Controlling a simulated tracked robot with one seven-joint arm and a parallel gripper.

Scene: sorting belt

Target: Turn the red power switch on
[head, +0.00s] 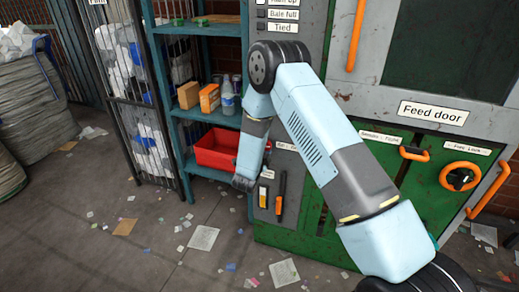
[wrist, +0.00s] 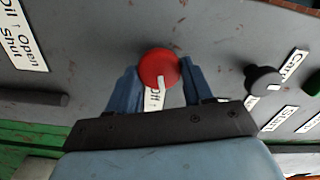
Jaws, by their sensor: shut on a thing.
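The red power switch (wrist: 160,67) is a round red knob with a white pointer mark, in the upper middle of the wrist view on a grey panel. The white mark points down in the picture, toward a partly covered white label (wrist: 154,98) that seems to read "Off". My gripper (wrist: 159,72) has one blue finger on each side of the knob and is shut on it. In the head view my arm hides the switch, and the gripper's fingers cannot be made out there.
A black knob (wrist: 263,80) sits on the panel right of the red switch, with white labels around it. A dark bar (wrist: 40,103) lies to the left. In the head view, a shelf with a red bin (head: 216,149) stands left of my arm.

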